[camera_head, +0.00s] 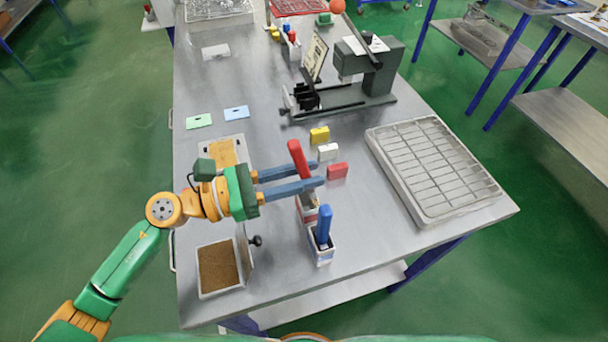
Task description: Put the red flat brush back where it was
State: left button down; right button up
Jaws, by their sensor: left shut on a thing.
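The red flat brush (298,159) stands nearly upright with its red handle rising between the blue fingers of my left gripper (313,176). The gripper is shut on it, reaching in from the left. The brush's lower part is hidden by the near finger. A small white holder (308,208) lies directly below the fingers; its top is partly covered. I cannot tell whether the brush end is inside it. A blue brush (324,226) stands in a second white holder (321,250) just in front. My right gripper is not in view.
Yellow, white and red blocks (337,171) sit right of the gripper. A grey divided tray (432,170) lies at the right. A dark grey machine (368,70) stands behind. A brown-filled tray (218,267) is at the near left. The table's near right is clear.

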pick_arm(q)
jog(key=shift+d+f, duration=0.1)
jog(key=shift+f, duration=0.2)
jog(key=c, duration=0.9)
grip_release()
jog(key=shift+c, duration=0.2)
jog(key=shift+o, duration=1.3)
jog(key=shift+w+d, duration=0.1)
jog(key=shift+w, duration=0.15)
jog(key=shift+w+d, duration=0.1)
jog(key=shift+w, duration=0.15)
jog(key=shift+r, duration=0.1)
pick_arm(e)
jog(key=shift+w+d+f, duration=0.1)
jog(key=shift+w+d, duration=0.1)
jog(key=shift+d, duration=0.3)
pick_arm(q)
jog(key=shift+s, duration=0.2)
jog(key=shift+a, duration=0.4)
jog(key=b+v, duration=0.6)
jog(key=v, duration=0.5)
jog(key=shift+a, duration=0.2)
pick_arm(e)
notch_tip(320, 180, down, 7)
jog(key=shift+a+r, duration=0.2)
